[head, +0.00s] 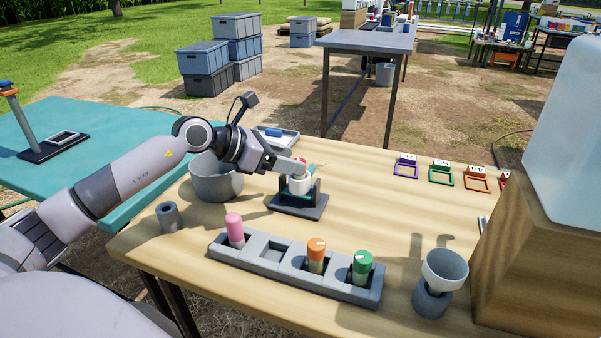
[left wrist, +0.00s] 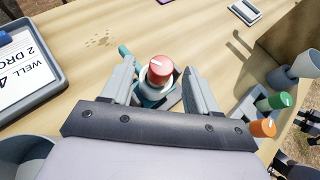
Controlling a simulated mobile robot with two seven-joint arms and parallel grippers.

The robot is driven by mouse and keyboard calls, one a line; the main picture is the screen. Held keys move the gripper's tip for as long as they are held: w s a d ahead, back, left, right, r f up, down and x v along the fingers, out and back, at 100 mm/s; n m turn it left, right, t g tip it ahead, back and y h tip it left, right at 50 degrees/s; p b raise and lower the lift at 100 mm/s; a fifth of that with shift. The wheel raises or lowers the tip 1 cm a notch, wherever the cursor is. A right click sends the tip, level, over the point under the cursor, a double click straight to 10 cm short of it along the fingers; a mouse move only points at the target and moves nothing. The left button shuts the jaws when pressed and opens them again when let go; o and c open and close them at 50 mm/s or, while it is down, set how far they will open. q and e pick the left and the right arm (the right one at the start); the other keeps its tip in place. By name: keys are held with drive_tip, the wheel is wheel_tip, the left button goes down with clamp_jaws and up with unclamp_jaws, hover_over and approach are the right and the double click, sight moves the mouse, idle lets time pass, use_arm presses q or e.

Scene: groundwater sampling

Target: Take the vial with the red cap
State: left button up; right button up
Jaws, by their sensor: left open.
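The vial with the red cap stands in a dark stand (head: 298,204) on the wooden table. In the left wrist view its red cap (left wrist: 160,66) and pale upper part show between the two fingers. In the head view the vial (head: 300,186) is partly hidden by the gripper. My left gripper (head: 290,168) is open, its fingers on either side of the vial at cap height. A gap shows beside the cap in the wrist view; I cannot tell whether either finger touches lower down. My right gripper is not in view.
A grey rack (head: 268,256) in front holds pink, orange and green capped vials, with one slot empty. A grey pot (head: 216,178) stands close left of the stand. A funnel (head: 444,270) stands at the right, by a wooden block (head: 535,260). A tray with a label (left wrist: 28,75) lies behind.

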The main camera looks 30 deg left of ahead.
use_arm(q)
drive_tip(key=shift+x, duration=2.55)
drive_tip(key=shift+d+r, duration=0.1)
drive_tip(key=c, duration=1)
